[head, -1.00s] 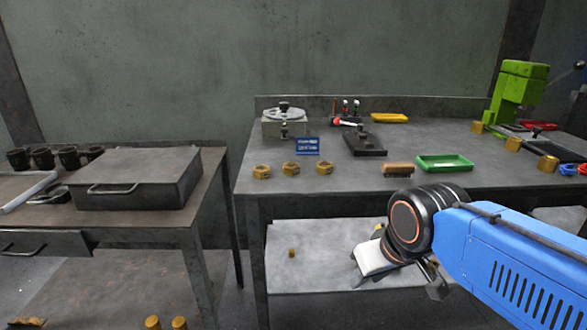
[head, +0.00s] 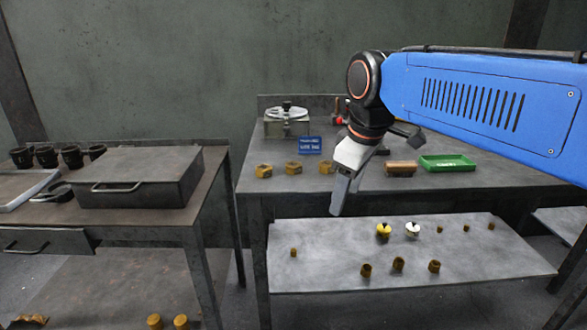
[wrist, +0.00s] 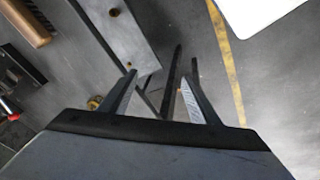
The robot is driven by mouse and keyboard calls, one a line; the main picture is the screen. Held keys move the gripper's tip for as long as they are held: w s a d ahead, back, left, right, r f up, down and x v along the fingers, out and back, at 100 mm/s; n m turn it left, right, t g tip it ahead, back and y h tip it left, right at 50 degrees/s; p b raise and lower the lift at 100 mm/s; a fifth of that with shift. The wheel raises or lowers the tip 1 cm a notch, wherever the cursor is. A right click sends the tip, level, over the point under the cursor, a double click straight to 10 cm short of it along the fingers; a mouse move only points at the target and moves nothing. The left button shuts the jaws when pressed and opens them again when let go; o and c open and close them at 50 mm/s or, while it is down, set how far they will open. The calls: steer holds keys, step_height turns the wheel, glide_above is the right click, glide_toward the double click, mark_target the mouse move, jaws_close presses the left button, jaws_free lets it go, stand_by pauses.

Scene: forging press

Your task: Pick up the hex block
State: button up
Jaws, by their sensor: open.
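Three brass hex blocks stand in a row on the front of the right-hand table: a left one (head: 264,171), a middle one (head: 293,168) and a right one (head: 326,167), which my arm's end partly borders. My gripper (head: 338,198) hangs in front of the table's front edge, pointing down, to the right of the row. In the wrist view my gripper (wrist: 158,82) has its fingers apart with nothing between them. A small brass piece (wrist: 93,103) shows beside the left finger there; I cannot tell which one it is.
A blue sign (head: 310,145) stands behind the blocks. A brown block (head: 400,169) and a green tray (head: 447,163) lie to the right. The lower shelf (head: 325,275) holds several small brass parts. A grey box (head: 140,180) sits on the left table.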

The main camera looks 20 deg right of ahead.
steer(key=w+a+r+n+g, duration=0.2)
steer(key=w+a+r+n, duration=0.1)
steer(key=w+r+n, duration=0.6)
steer(key=w+a+r+n+g, duration=0.1)
steer(key=w+a+r+n, duration=0.2)
steer(key=w+r+n, duration=0.55)
steer(key=m, duration=0.3)
glide_above(293, 164)
steer(key=f, duration=1.3)
steer(key=shift+s+a, duration=0.1)
steer(key=shift+s, duration=0.15)
steer(key=shift+w+f, duration=0.2)
steer(key=shift+f, duration=2.6)
steer(key=c, duration=1.4)
